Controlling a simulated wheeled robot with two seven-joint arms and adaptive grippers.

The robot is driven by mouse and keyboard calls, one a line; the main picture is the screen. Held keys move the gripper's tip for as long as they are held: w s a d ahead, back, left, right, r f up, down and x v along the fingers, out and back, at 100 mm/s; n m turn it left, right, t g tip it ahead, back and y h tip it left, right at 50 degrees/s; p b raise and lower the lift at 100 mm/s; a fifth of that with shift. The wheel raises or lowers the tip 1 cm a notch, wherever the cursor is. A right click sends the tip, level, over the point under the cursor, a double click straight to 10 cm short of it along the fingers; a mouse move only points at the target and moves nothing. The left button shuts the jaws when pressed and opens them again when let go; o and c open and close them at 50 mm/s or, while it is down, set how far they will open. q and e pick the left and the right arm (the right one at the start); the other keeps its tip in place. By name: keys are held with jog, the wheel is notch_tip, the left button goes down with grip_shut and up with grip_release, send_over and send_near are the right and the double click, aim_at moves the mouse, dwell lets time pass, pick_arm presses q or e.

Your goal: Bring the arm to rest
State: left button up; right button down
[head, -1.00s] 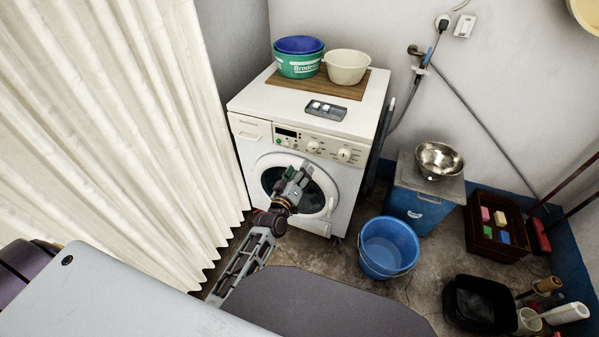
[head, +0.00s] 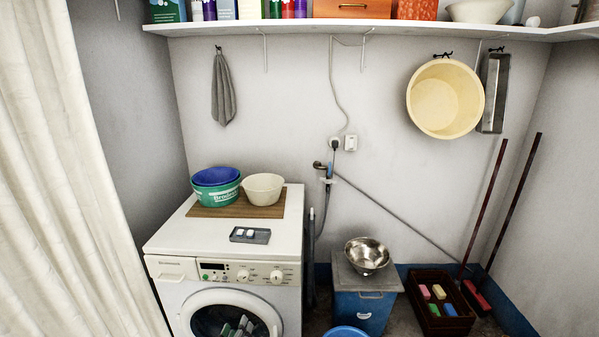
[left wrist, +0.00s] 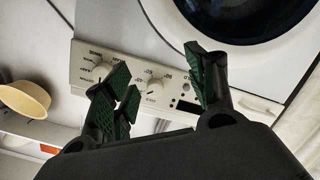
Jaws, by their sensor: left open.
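My left gripper (head: 236,326) shows at the bottom edge of the head view, in front of the round door of the washing machine (head: 225,289). Only the fingers show there; the rest of the arm is below the frame. In the left wrist view the gripper (left wrist: 157,78) has its green-padded fingers spread wide with nothing between them. Behind them are the machine's control panel (left wrist: 130,83) and part of its door (left wrist: 247,35), turned over in the picture. The gripper looks apart from the machine. My right gripper is not in view.
A grey soap dish (head: 250,235), a cream bowl (head: 262,188) and blue-green tubs (head: 216,188) stand on the machine. A steel bowl (head: 367,256) sits on a blue cabinet (head: 362,309). A blue bucket (head: 345,332) is at the bottom edge. A curtain (head: 70,200) hangs at left.

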pick_arm(q)
jog(key=s+f+m+g+p, duration=0.5)
jog(key=s+f+g+p, duration=0.45)
jog(key=s+f, duration=1.15)
jog(key=s+a+f+m+g+p, duration=0.1)
jog(key=s+a+p, duration=0.1)
jog(key=s, duration=0.8)
jog(key=s+a+f+m+g+p, duration=0.1)
jog(key=s+p, duration=0.4)
jog(key=s, duration=0.6)
jog(key=s+a+f+m+g+y+p, duration=0.1)
jog(key=s+a+g+p, duration=0.2)
jog(key=s, duration=0.7)
jog(key=shift+s+f, duration=0.2)
jog(key=shift+s, duration=0.15)
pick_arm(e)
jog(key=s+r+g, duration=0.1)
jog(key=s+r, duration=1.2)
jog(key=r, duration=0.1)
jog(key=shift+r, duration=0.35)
pick_arm(q)
jog(key=shift+w, duration=0.25)
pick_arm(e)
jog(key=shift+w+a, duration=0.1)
